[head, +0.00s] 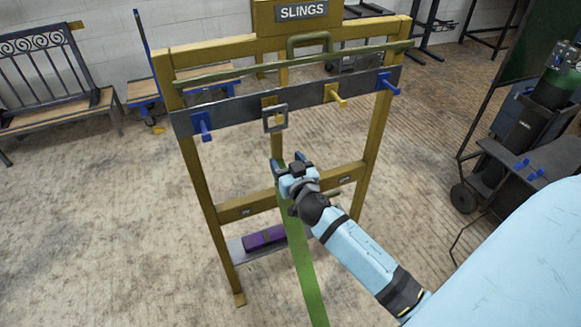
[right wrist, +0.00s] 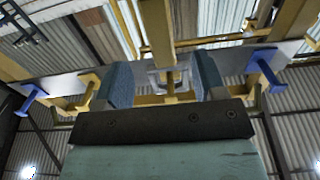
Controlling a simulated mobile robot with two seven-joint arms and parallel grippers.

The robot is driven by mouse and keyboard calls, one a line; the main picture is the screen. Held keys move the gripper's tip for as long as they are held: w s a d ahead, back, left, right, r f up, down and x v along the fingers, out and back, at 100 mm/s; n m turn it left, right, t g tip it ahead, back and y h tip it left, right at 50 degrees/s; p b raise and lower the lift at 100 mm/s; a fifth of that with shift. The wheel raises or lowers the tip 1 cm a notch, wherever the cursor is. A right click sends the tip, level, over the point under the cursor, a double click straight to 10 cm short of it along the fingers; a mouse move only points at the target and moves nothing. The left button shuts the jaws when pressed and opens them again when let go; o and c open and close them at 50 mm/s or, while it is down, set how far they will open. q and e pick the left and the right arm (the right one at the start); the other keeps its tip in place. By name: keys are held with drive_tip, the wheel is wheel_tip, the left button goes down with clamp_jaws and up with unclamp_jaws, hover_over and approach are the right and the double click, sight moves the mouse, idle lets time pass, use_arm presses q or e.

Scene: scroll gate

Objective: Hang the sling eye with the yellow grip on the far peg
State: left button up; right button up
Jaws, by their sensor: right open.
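A square grey eye (head: 267,125) shows at the middle of the rack's metal rail, with yellow parts at and inside it. It also shows, partly hidden, between my fingers in the right wrist view (right wrist: 154,78). The rail carries a yellow peg (head: 338,95) right of the eye, a blue peg (head: 388,83) at the right end and a blue peg (head: 203,126) at the left. My right gripper (head: 287,164) is open and empty, below the eye in the head view and facing the rack. A green strap (head: 304,268) runs down past it; its upper end is unclear. My left gripper is out of view.
The yellow rack frame (head: 198,180) has a green bar (head: 240,73) above the rail and a low shelf (head: 237,252) with a purple bundle (head: 265,237). A bench (head: 70,110) stands left and a dark cart (head: 520,160) right.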

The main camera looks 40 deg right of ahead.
sight(278, 143)
drive_tip(key=shift+x, duration=3.55)
drive_tip(key=c, duration=1.1)
drive_tip(key=shift+r, duration=0.2)
drive_tip(key=shift+r+p, duration=0.3)
drive_tip(key=shift+r, duration=0.25)
drive_tip(key=shift+r, duration=0.1)
drive_tip(key=v, duration=0.7)
